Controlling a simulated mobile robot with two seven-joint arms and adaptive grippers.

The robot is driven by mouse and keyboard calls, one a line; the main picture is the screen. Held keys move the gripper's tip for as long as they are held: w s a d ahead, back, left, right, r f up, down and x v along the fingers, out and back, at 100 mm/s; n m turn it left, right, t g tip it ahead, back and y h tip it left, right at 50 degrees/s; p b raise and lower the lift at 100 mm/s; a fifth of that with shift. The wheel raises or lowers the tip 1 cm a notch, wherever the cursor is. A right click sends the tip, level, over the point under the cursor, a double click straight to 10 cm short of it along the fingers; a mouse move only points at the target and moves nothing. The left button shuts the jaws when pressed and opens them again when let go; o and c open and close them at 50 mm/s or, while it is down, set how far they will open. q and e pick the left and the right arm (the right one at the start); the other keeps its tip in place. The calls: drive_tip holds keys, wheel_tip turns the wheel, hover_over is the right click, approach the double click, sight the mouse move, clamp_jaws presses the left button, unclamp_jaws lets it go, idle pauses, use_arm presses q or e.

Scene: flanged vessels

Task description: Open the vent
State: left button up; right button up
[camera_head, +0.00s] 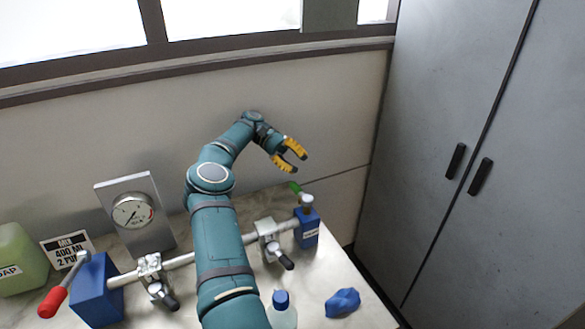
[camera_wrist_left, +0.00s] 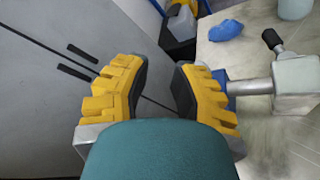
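No part is labelled as a vent that I can read. A blue block (camera_head: 307,228) stands at the right end of the grey pipe, with a pale knob (camera_head: 306,201) on top and a small green handle (camera_head: 295,187) behind it. A second blue block (camera_head: 96,290) at the left end carries a lever with a red grip (camera_head: 53,301). My left gripper (camera_head: 298,155) is open and empty, above and behind the green handle, apart from it. In the wrist view its yellow fingers (camera_wrist_left: 160,72) are spread, and the right finger partly hides the blue block (camera_wrist_left: 232,102). My right gripper is out of view.
Clamps with black handles (camera_head: 269,244) hold the pipe. A gauge panel (camera_head: 135,212), a label card (camera_head: 70,250) and a green soap bottle (camera_head: 20,262) stand at left. A blue-capped bottle (camera_head: 281,312) and blue crumpled item (camera_head: 343,302) are in front. A grey cabinet (camera_head: 440,110) is at right.

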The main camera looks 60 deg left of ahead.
use_arm(q)
drive_tip(key=w+d+n, duration=0.2)
drive_tip(key=d, duration=0.1)
drive_tip(key=w+d+n, duration=0.1)
drive_tip(key=shift+d+y, duration=0.15)
drive_tip(key=shift+y, duration=0.15)
clamp_jaws()
drive_tip(key=n+t+y+b, duration=0.2)
drive_tip(key=n+t+y, duration=0.3)
drive_tip(key=n+y, duration=1.25)
approach(299, 192)
drive_tip(key=s+a+f+n+h, duration=0.2)
drive_tip(key=s+a+n+h, duration=0.2)
drive_tip(key=s+a, duration=0.3)
drive_tip(key=w+f, duration=0.5)
drive_tip(key=w, duration=0.6)
drive_tip(key=shift+d+m, duration=0.2)
drive_tip(key=shift+m, duration=0.15)
